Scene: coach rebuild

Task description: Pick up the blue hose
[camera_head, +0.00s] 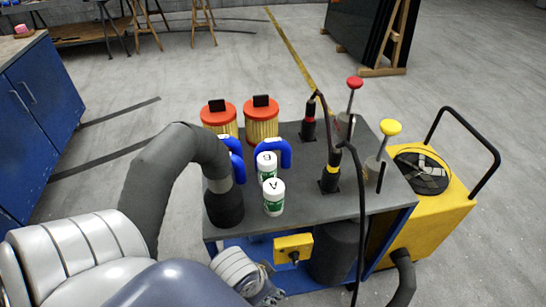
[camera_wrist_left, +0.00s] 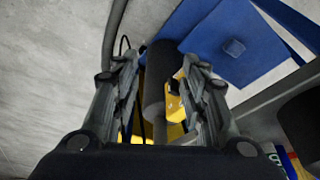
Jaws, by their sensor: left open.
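One short bent blue hose (camera_head: 273,148) shows in the head view on the cart's grey top, behind two white bottles. A second blue hose piece (camera_head: 236,163) is left of it, partly hidden by a thick grey hose. My left gripper (camera_head: 268,291) is low at the cart's front side, below the top and apart from the blue hoses. In the left wrist view its two fingers (camera_wrist_left: 160,64) are spread and empty. A yellow box (camera_wrist_left: 174,98) and a dark cylinder (camera_wrist_left: 153,85) show beyond and between them. My right gripper is not in view.
The cart top (camera_head: 325,215) also bears two white bottles (camera_head: 273,198), red-capped filters (camera_head: 262,119), black fittings (camera_head: 330,172) and knobbed plungers (camera_head: 390,128). The thick grey hose (camera_head: 178,150) arches over its left side. A yellow unit (camera_head: 430,212) adjoins the right.

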